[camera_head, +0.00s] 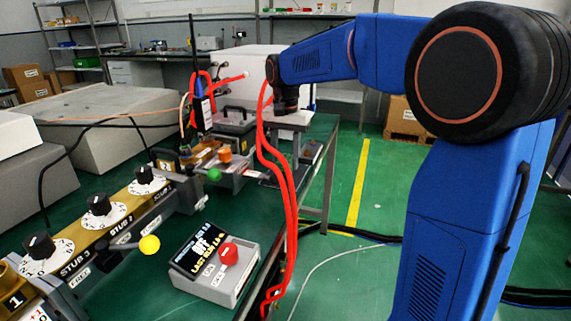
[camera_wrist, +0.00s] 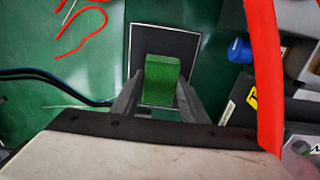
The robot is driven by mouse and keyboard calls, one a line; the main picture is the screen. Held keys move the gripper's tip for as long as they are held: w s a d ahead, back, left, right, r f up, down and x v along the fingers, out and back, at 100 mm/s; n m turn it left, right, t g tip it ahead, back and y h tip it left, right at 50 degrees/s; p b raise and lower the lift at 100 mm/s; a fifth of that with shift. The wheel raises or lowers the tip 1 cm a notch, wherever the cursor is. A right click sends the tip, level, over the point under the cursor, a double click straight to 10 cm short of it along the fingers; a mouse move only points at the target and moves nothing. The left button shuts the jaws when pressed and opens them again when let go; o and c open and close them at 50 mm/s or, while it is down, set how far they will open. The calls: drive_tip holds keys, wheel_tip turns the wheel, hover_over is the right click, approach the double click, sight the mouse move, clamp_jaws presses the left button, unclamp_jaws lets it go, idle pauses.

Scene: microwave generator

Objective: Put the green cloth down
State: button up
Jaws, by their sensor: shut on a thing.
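The green cloth (camera_wrist: 162,82) is a folded, ribbed block between the two fingers of my gripper (camera_wrist: 161,92) in the wrist view. My gripper is shut on it. Behind the cloth is a dark square mat or tray (camera_wrist: 165,42) with a pale rim. I cannot tell whether the cloth touches it or hangs above it. In the head view my gripper (camera_head: 297,152) points down at the right edge of the green bench, past the black-topped instrument. The cloth cannot be made out there.
Red cables (camera_head: 268,150) hang beside my wrist; one crosses the right of the wrist view. A blue round part (camera_wrist: 240,50) lies right of the mat. A grey control box (camera_head: 215,262) with a red knob stands nearer on the bench. Green floor (camera_head: 380,200) is open to the right.

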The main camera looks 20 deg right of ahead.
sight(286, 159)
drive_tip(key=shift+f, duration=0.95)
drive_tip(key=shift+f, duration=0.1)
drive_tip(key=o, duration=1)
wheel_tip(286, 159, up, 11)
drive_tip(key=shift+r, duration=0.1)
drive_tip(key=s+d+f+n+t, duration=0.1)
drive_tip(key=s+d+f+n, duration=0.1)
drive_tip(key=s, duration=0.7)
drive_tip(key=s+d+f+n+t, duration=0.1)
drive_tip(key=s+d+f+n, duration=0.15)
drive_tip(key=s, duration=0.65)
drive_tip(key=s+d+f+n+t, duration=0.2)
drive_tip(key=s+f, duration=1)
drive_tip(key=s, duration=0.3)
drive_tip(key=shift+s+d+f+n+t, duration=0.2)
drive_tip(key=shift+d+f+n+t, duration=0.05)
drive_tip(key=shift+f+n+t, duration=0.15)
